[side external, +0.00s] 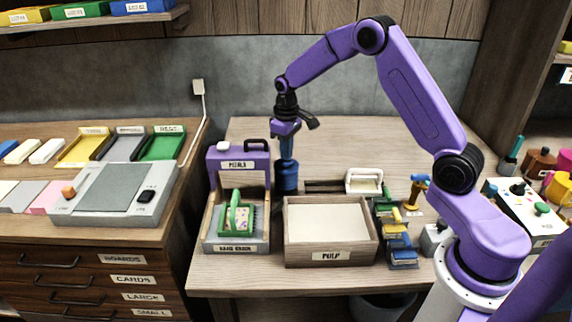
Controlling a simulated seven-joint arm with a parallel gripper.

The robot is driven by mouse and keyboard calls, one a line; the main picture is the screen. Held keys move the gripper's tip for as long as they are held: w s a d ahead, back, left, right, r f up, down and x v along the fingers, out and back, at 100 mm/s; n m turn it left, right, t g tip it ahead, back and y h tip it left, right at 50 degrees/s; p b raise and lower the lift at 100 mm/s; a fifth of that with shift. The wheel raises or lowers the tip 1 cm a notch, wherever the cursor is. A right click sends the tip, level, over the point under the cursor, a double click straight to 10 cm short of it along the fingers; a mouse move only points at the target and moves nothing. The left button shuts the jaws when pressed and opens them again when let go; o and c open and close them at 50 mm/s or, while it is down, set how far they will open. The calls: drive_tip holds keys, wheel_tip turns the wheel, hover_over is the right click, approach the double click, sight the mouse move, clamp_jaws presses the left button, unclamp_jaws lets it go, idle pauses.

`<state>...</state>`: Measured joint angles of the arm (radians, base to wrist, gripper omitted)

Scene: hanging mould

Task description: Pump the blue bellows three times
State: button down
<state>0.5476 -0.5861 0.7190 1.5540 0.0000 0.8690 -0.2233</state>
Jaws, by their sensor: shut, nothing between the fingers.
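The blue bellows (288,175) is a dark blue ribbed cylinder standing on the table, between the purple moulds stand and the pulp box. My gripper (287,150) points straight down directly above it, with its fingertips at or just over the top of the bellows. I cannot tell whether they touch. The fingers are together and hold nothing. The lower part of the bellows is partly hidden behind the pulp box area, and its degree of compression is unclear.
The pulp box (330,256) stands in front to the right. The moulds stand (237,180) is close on the left, with a green-handled item (237,215) in its tray. A white-handled frame (364,182) and blue and yellow tools (398,240) lie right. The table behind is clear.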

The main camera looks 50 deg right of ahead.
drive_tip(key=shift+f, duration=0.95)
drive_tip(key=shift+r, duration=0.9)
drive_tip(key=shift+f, duration=0.15)
drive_tip(key=shift+f, duration=0.8)
drive_tip(key=shift+r, duration=0.95)
drive_tip(key=shift+f, duration=0.2)
